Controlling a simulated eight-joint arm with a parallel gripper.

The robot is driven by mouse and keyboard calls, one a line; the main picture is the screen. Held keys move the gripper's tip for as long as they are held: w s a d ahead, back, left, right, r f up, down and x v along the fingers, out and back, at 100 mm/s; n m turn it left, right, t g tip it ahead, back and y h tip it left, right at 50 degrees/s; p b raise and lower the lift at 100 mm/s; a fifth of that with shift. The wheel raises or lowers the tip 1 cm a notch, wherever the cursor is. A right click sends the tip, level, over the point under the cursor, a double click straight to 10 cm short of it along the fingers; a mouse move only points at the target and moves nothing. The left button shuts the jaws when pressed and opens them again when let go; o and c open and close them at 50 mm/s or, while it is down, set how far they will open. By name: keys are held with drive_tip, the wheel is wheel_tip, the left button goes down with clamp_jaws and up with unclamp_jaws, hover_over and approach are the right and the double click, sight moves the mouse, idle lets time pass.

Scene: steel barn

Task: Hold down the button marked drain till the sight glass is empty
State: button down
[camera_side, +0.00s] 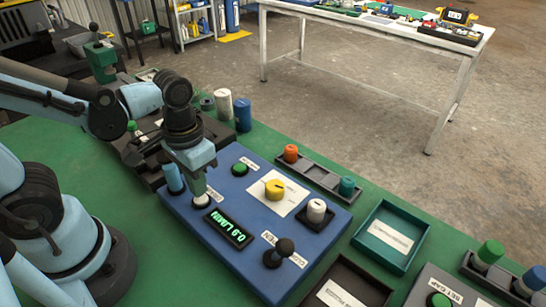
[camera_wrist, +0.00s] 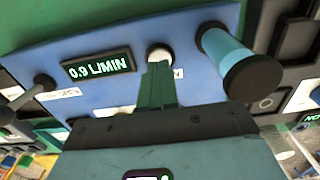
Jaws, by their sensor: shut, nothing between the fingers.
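A blue panel (camera_side: 240,222) lies on the green bench. My gripper (camera_side: 199,190) is shut and empty, pointing down at a white round button (camera_side: 201,201) near the panel's left corner. In the wrist view my fingertips (camera_wrist: 157,72) are right at the white button (camera_wrist: 159,54); I cannot tell whether it is pressed in. A label (camera_wrist: 178,73) beside it is mostly hidden by my fingers, with only an N showing. The sight glass (camera_side: 173,180), a clear tube with blue in it and a dark cap, stands beside my gripper; it also shows in the wrist view (camera_wrist: 228,52).
The display (camera_side: 229,228) reads 0.9 L/MIN. The panel also bears a green button (camera_side: 240,169), a yellow knob (camera_side: 274,189), a white knob (camera_side: 316,210) and a black-knobbed lever (camera_side: 280,252). A teal tray (camera_side: 414,217) lies to the right.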

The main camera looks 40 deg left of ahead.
drive_tip(key=shift+f, duration=0.95)
idle(0.5)
idle(1.8)
drive_tip(key=shift+r, duration=3.55)
drive_tip(key=shift+w, duration=0.1)
drive_tip(key=shift+w+a+t, duration=0.2)
drive_tip(key=shift+w+t, duration=0.15)
drive_tip(key=shift+t, duration=0.15)
drive_tip(key=w+a+r+t, duration=0.2)
drive_tip(key=w+a+t, duration=0.1)
drive_tip(key=w+t, duration=0.2)
drive_tip(key=shift+r+t, duration=0.25)
drive_tip(key=shift+t, duration=0.35)
